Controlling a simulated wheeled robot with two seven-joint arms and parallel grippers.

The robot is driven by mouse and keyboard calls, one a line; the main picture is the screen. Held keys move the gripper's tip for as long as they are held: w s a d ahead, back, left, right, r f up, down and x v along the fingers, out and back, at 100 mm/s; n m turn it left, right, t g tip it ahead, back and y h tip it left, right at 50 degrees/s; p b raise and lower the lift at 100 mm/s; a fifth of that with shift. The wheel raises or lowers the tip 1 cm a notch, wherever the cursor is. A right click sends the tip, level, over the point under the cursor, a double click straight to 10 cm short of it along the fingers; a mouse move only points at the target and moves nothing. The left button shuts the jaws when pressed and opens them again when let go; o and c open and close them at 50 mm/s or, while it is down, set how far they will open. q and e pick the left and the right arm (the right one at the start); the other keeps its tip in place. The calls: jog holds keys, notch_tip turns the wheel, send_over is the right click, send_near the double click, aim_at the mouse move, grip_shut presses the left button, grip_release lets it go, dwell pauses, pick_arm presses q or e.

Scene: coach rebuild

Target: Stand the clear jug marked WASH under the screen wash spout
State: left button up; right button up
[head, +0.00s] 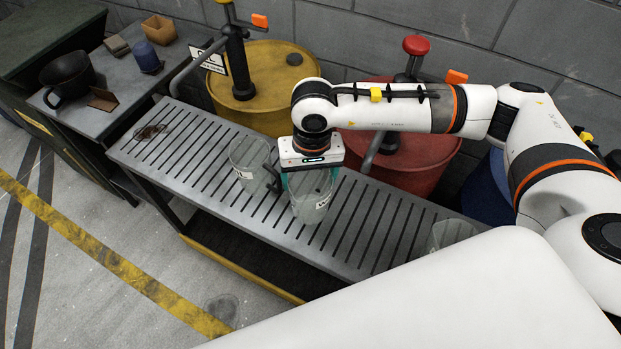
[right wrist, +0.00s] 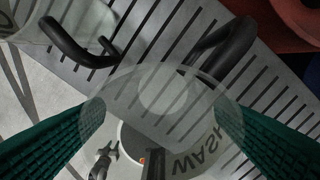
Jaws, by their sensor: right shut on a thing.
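The clear jug marked WASH (head: 308,213) is upright between the green fingers of my right gripper (head: 310,178), over the slotted grey bench. I cannot tell whether its base touches the bench. In the right wrist view the jug (right wrist: 185,148) shows from above, with WASH lettering on its side and a finger at each side. My right gripper is shut on it. Which spout is for screen wash cannot be read; a grey spout (head: 371,153) hangs from the red drum's pump behind the jug. My left gripper is not in view.
A second clear jug (head: 246,152) stands close left, and another (head: 450,232) near the bench's right end. A yellow drum (head: 265,85), a red drum (head: 420,165) and a blue drum (head: 483,190) stand behind. The slotted bench (head: 190,150) is mostly bare at left.

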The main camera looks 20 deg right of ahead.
aim_at(315, 187)
notch_tip(315, 187, down, 2)
jog(key=shift+s+f, duration=0.1)
jog(key=shift+f, duration=0.15)
jog(key=o, duration=1.3)
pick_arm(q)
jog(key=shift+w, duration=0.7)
